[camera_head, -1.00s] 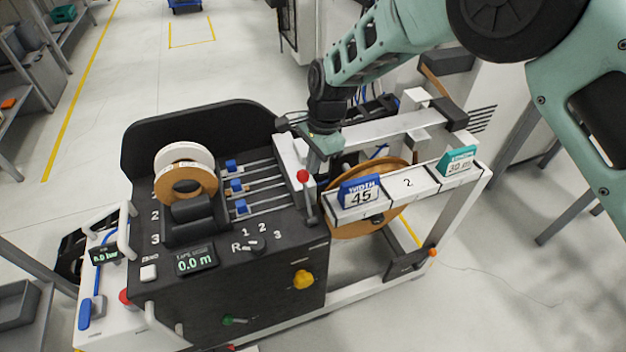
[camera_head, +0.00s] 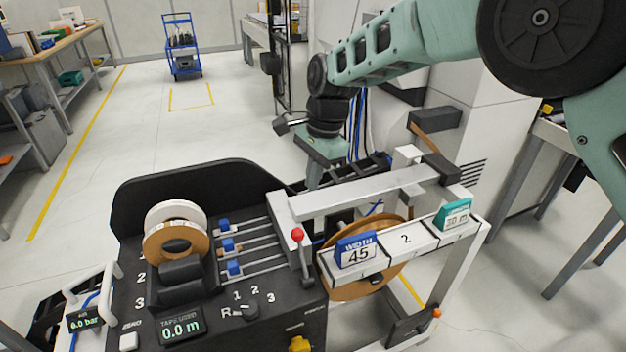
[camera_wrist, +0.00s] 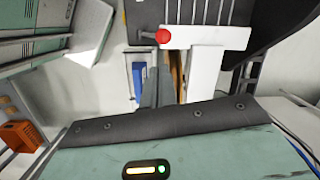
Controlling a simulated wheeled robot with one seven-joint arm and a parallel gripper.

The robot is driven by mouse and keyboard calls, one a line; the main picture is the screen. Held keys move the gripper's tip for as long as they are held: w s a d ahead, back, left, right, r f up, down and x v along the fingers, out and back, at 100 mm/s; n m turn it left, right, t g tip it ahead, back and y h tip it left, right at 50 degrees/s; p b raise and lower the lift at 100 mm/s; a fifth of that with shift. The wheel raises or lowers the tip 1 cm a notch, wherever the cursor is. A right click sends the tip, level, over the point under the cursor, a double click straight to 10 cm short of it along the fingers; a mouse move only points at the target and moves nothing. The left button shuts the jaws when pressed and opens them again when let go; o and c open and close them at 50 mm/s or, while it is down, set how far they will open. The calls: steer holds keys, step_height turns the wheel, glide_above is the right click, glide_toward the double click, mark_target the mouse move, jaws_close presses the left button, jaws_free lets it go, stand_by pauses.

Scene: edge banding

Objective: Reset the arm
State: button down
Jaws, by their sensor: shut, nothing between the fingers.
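My arm reaches in from the upper right in the head view. My gripper (camera_head: 314,182) points down behind the machine's white beam, which hides its lower end. In the wrist view, my gripper's fingers (camera_wrist: 157,72) are together with nothing between them, beside the red-knobbed lever. The edge banding machine (camera_head: 190,178) fills the lower part of the head view. Its red knob (camera_head: 297,234) also shows in the wrist view (camera_wrist: 162,36).
White and tan tape rolls (camera_head: 176,242) sit on the machine's left. A blue cart (camera_head: 183,48) stands far back. Open floor lies behind the machine at left.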

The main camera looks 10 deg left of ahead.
steer(key=s+d+r+n, duration=0.2)
steer(key=s+d+n, duration=0.6)
steer(key=s+d, duration=0.3)
steer(key=s+d+r+n+h, duration=0.1)
steer(key=s+d+n, duration=0.7)
steer(key=s, duration=1.1)
steer(key=d+r, duration=0.1)
steer(key=d, duration=0.3)
steer(key=shift+s+d+r+n+t, duration=0.25)
steer(key=shift+s+r+n+t, duration=0.05)
steer(key=shift+s+n+t, duration=0.1)
